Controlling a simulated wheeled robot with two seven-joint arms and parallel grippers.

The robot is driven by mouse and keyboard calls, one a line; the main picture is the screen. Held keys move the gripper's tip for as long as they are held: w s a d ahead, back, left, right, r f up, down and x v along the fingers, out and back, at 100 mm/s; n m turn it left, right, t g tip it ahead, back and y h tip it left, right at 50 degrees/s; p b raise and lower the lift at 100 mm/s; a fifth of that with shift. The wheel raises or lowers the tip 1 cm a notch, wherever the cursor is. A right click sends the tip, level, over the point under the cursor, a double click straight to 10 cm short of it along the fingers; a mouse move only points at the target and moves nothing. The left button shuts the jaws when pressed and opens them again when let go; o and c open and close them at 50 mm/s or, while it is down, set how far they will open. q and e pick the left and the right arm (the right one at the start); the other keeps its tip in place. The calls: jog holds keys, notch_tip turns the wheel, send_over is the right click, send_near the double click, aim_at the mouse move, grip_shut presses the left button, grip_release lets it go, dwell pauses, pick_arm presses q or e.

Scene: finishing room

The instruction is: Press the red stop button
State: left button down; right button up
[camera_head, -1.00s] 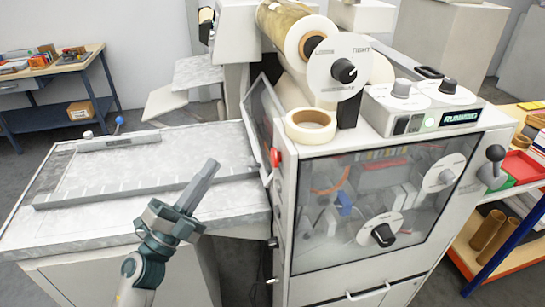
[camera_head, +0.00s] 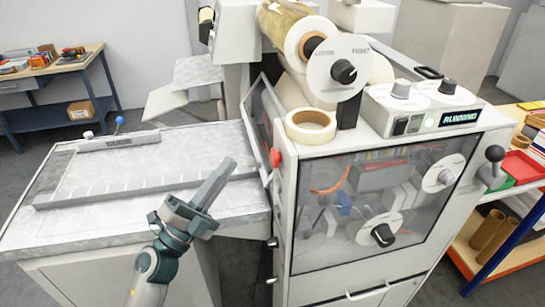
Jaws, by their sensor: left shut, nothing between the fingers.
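The red stop button (camera_head: 275,157) sits on the left side face of the white machine (camera_head: 283,215), near its front edge. My left gripper (camera_head: 226,172) is shut and empty. Its fingers point up and to the right, and in the picture they are a little left of the button and apart from it. My right gripper is not in view.
A grey feed table (camera_head: 75,220) with a ruled stop bar extends left of the machine. The display (camera_head: 460,117) reads RUNNING. A clear window (camera_head: 375,205) covers the machine's front. A workbench (camera_head: 50,68) stands at the back left, and shelves (camera_head: 510,245) stand at the right.

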pick_arm(q)
jog(key=w+d, duration=0.1)
jog(key=d, duration=0.5)
jog(key=shift+w, duration=0.3)
jog(key=shift+w+d+p, duration=0.2)
jog(key=shift+d+p, duration=0.15)
jog(key=shift+d, duration=0.4)
dwell(2.8)
jog(key=shift+a, duration=0.2)
jog(key=shift+s+a, duration=0.2)
jog(key=shift+a, duration=0.4)
dwell(0.3)
jog(key=shift+s+a, duration=0.25)
jog(key=shift+a, duration=0.55)
jog(key=shift+s+a, duration=0.2)
jog(key=shift+a, duration=0.6)
jog(key=shift+s+a, duration=0.25)
jog(key=shift+a, duration=0.55)
